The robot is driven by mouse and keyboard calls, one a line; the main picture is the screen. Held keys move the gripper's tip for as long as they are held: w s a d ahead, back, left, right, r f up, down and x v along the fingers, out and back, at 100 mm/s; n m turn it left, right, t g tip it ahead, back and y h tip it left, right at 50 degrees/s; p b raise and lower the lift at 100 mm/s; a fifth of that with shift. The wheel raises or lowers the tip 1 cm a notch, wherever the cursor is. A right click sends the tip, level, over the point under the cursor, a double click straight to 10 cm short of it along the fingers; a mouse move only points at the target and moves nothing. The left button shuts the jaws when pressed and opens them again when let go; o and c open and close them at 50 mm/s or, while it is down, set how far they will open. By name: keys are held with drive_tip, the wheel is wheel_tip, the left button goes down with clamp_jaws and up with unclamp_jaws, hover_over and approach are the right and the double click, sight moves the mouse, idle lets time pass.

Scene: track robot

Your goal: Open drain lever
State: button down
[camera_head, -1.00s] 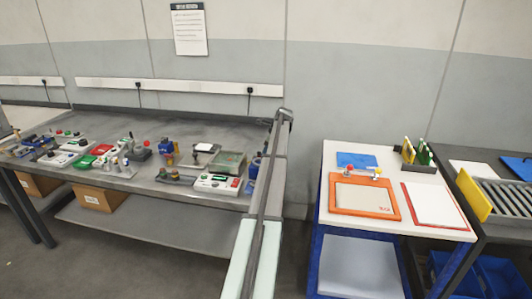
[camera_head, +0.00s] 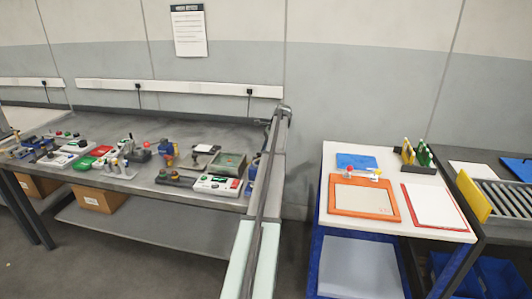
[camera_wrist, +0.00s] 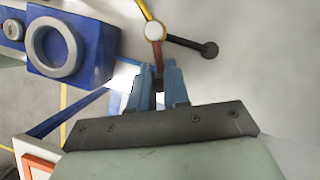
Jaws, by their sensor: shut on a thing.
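In the wrist view, a short red-brown lever (camera_wrist: 158,53) runs down from a round white-capped hub (camera_wrist: 154,31). A yellow bar (camera_wrist: 144,9) and a dark rod with a black ball end (camera_wrist: 209,49) also meet at this hub. My gripper (camera_wrist: 158,80) has two blue fingers, one on each side of the lever's lower end, and is shut on it. The fingers partly hide that end. I cannot make out my gripper or this lever in the head view.
A blue block with a grey ring (camera_wrist: 57,49) stands left of the lever in the wrist view. In the head view, a grey bench (camera_head: 160,240) holds several small devices at left. A white table (camera_head: 410,229) with an orange-framed tray (camera_head: 364,212) stands at right.

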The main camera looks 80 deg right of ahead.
drive_tip(key=n, duration=0.2)
drive_tip(key=w+d+n+g+y, duration=0.1)
drive_tip(key=d+n, duration=0.1)
drive_tip(key=n, duration=0.1)
drive_tip(key=shift+w+d+n+y, duration=0.15)
drive_tip(key=shift+w+n+y, duration=0.15)
drive_tip(key=shift+w+y, duration=0.1)
drive_tip(key=shift+w+d+n+g, duration=0.1)
drive_tip(key=shift+w+n+g, duration=0.2)
drive_tip(key=shift+n, duration=0.3)
drive_tip(key=shift+w+d+n+g, duration=0.1)
drive_tip(key=shift+w+n+g, duration=0.1)
drive_tip(key=shift+n+g, duration=0.3)
drive_tip(key=shift+w+d+n+g+y, duration=0.1)
drive_tip(key=shift+w+n+g+y, duration=0.15)
drive_tip(key=shift+n, duration=0.5)
drive_tip(key=shift+w+n+g+y, duration=0.15)
drive_tip(key=shift+w+n, duration=0.15)
drive_tip(key=shift+n, duration=0.45)
drive_tip(key=c, duration=1.1)
unclamp_jaws()
